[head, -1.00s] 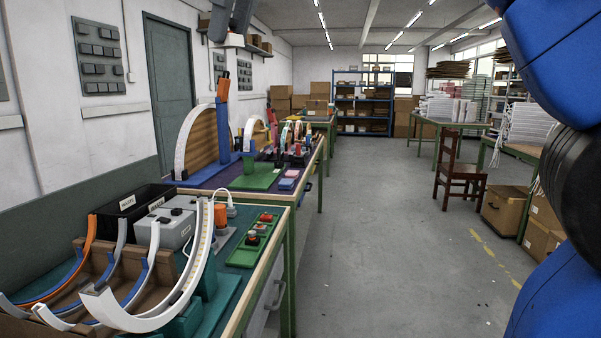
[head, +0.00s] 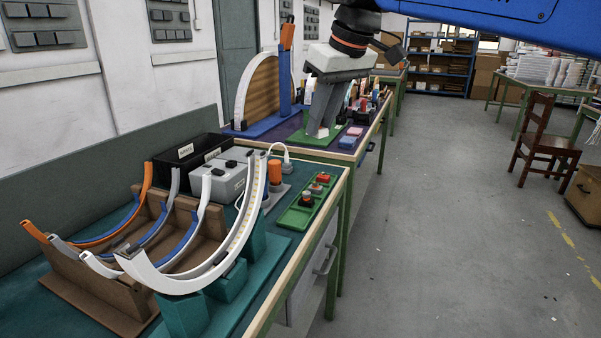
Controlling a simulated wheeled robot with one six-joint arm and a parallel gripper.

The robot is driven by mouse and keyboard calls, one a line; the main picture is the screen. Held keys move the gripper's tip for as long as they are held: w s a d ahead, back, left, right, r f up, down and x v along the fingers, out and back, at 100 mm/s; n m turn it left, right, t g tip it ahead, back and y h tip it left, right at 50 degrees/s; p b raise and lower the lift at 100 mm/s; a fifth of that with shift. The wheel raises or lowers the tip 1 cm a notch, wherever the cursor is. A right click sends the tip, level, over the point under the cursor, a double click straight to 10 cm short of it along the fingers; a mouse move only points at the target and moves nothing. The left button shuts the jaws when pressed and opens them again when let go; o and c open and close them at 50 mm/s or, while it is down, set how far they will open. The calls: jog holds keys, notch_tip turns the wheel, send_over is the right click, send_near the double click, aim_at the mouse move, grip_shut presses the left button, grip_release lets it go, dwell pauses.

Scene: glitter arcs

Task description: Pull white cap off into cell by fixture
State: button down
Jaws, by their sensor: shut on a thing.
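My gripper (head: 319,132) points down at the upper middle of the head view. Its grey fingers are close together, with a small pale piece at the tips that looks like the white cap. Its outline is hard to make out. On the near bench, a teal fixture (head: 228,283) holds a curved white channel (head: 185,284) with a row of small yellowish marks inside. A green tray (head: 302,208) with cells lies right of the fixture and holds red-topped parts. The gripper shows above and beyond this tray, apart from it in the picture.
A brown rack (head: 90,283) with blue, orange and white curved strips stands left. A black bin (head: 193,148) and a grey box (head: 219,182) stand behind it. An orange-topped post (head: 275,172) stands near the tray. The floor right of the benches is clear up to a chair (head: 545,145).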

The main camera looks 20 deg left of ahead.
jog(key=shift+n, duration=0.4)
jog(key=shift+s+d+f+x, duration=0.15)
jog(key=shift+s+x, duration=0.4)
jog(key=shift+x, duration=2.7)
jog(key=shift+s+d+f+x, duration=0.2)
jog(key=shift+s+x, duration=0.3)
jog(key=shift+x, duration=2.8)
jog(key=shift+s+d+f+x, duration=0.15)
jog(key=shift+s+x, duration=0.4)
jog(key=shift+x, duration=2.7)
jog(key=shift+f, duration=0.15)
jog(key=shift+f, duration=0.65)
jog(key=shift+f, duration=0.75)
jog(key=c, duration=1.5)
grip_release()
jog(key=shift+o, duration=0.2)
notch_tip(320, 180, up, 7)
jog(key=shift+f, duration=0.25)
